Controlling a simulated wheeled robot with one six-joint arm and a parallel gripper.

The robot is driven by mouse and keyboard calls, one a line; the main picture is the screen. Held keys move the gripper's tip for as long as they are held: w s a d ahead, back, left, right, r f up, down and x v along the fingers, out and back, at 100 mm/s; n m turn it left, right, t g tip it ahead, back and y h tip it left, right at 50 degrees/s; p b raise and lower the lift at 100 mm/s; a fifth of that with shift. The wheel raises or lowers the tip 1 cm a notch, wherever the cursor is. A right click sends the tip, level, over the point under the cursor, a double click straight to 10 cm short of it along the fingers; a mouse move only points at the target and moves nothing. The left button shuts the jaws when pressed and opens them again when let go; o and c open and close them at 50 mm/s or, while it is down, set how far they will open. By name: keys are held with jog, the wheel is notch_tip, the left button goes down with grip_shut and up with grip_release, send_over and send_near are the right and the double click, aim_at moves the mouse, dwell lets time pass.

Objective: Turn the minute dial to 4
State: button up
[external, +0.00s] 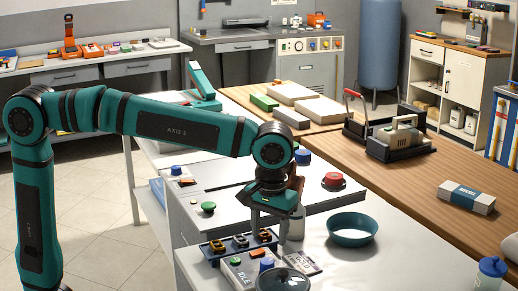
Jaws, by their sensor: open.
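My gripper (267,230) points down with its fingers apart and nothing visible between them. It is over the front of the grey worktop, above or just behind a small grey control box (236,266) marked "IDLE". A blue knob (266,264) stands on this box, below the fingertips; I cannot tell whether they touch anything. I cannot tell for certain which knob is the minute dial, and no dial numbers are readable. A dark round lidded item (283,280) hides part of the box's right front.
A dark blue tray (216,258) with black and yellow pieces lies close to the gripper. A teal bowl (352,229) is to the right. A green button (208,207) and a red button (333,180) are nearby. A blue-capped bottle (490,272) stands at the lower right.

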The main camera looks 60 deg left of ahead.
aim_at(268, 261)
notch_tip(268, 261, down, 8)
jog(key=shift+s+a+r, duration=0.1)
jog(key=shift+c, duration=0.2)
jog(key=c, duration=0.9)
